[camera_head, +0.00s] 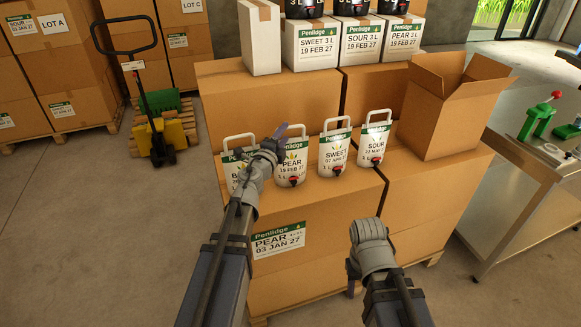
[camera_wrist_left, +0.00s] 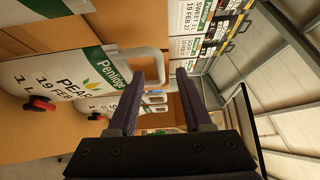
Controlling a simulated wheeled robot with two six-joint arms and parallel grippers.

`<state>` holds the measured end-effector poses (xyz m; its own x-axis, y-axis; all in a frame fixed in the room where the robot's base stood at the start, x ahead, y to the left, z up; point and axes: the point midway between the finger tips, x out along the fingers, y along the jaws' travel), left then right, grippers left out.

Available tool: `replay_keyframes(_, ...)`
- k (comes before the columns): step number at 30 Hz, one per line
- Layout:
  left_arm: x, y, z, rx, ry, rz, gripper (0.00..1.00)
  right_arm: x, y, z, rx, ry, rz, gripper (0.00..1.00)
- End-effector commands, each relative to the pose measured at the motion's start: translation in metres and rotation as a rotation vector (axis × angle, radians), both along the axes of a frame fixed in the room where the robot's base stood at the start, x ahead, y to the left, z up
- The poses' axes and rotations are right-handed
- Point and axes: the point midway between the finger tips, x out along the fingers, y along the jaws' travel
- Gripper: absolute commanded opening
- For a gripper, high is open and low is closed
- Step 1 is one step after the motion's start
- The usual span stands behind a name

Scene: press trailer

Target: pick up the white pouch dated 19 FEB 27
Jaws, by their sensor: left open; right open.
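The white pouch dated 19 FEB 27 (camera_head: 291,163), marked PEAR, stands upright on a large carton, with a green Penlidge band, red tap and white loop handle. In the left wrist view the pouch (camera_wrist_left: 62,76) appears sideways, and its handle (camera_wrist_left: 152,53) reaches across the gap between my fingers. My left gripper (camera_head: 287,132) is open at the pouch's top, beside the handle; the wrist view shows the fingers (camera_wrist_left: 158,80) apart with nothing gripped. How deep the handle lies between them I cannot tell. My right gripper (camera_head: 353,280) is low in front of the cartons, its fingers mostly hidden.
A pouch (camera_head: 232,172) stands left, partly behind my left wrist. SWEET (camera_head: 334,153) and SOUR (camera_head: 374,142) pouches stand right. An open carton (camera_head: 440,115) is further right, beside a metal bench (camera_head: 530,160). White boxes with dark-topped containers (camera_head: 361,40) stand behind on a higher carton.

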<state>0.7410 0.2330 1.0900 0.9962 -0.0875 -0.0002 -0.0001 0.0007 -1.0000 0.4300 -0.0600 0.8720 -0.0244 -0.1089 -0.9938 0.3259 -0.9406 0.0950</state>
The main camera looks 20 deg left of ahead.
Motion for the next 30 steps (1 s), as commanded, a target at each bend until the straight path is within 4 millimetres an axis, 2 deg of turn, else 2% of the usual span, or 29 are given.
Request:
replay_keyframes(11, 0.048, -0.009, 0.000, -0.001, 0.000, -0.001, 0.50, 0.000, 0.000, 0.000, 0.000, 0.000, 0.000, 0.50)
replay_keyframes(19, 0.049, -0.009, 0.000, -0.001, 0.000, 0.001, 0.49, 0.000, 0.000, 0.000, 0.000, 0.000, 0.000, 0.50)
replay_keyframes(30, 0.049, -0.009, 0.000, -0.001, 0.000, 0.000, 0.07, 0.000, 0.000, 0.000, 0.000, 0.000, 0.000, 0.50)
